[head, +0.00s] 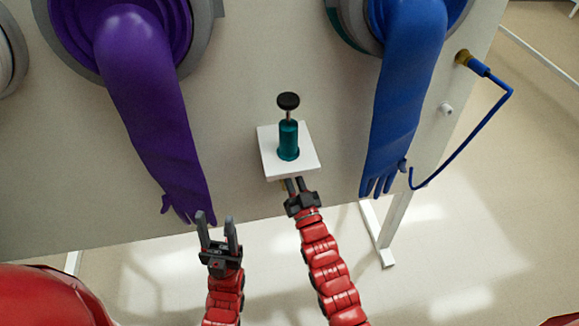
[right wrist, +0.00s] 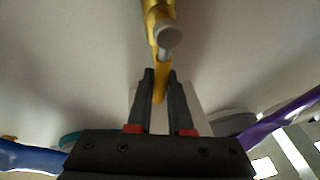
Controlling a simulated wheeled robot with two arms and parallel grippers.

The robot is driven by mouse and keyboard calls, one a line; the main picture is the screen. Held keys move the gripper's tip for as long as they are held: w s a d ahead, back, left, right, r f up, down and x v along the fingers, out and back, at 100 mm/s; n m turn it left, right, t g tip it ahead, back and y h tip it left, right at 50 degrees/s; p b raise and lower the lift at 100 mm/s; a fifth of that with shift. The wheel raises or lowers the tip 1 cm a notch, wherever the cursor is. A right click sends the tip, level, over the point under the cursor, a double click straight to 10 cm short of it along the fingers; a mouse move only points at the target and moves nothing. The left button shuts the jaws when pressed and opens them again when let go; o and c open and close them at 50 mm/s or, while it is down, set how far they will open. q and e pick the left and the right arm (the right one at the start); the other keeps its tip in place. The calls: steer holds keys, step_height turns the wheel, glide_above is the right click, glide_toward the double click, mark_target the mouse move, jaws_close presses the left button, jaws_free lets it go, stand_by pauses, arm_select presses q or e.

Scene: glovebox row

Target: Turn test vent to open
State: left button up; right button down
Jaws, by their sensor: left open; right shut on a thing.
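A yellow part with a lever, which looks like the test vent (right wrist: 159,86), hangs from above in the right wrist view, with a round grey knob (right wrist: 169,40) on its front. My right gripper (right wrist: 161,76) has its fingers on either side of the lever's lower end and is shut on it. In the head view my right gripper (head: 293,182) reaches under the front edge of a white plate (head: 302,168), which hides most of the yellow part. My left gripper (head: 217,217) is open and empty, below the purple glove.
A teal cylinder (head: 288,142) with a black knob stands on the white plate. A purple glove (head: 150,90) hangs at the left and a blue glove (head: 402,90) at the right of the panel (head: 235,100). A blue hose (head: 485,124) loops at the right.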

steer(key=shift+f, duration=0.15)
steer(key=c, duration=0.8)
jaws_free()
steer(key=shift+c, duration=0.2)
steer(key=b+v, duration=0.1)
steer(key=v, duration=1.6)
steer(key=shift+s, duration=0.15)
steer(key=shift+d, duration=0.15)
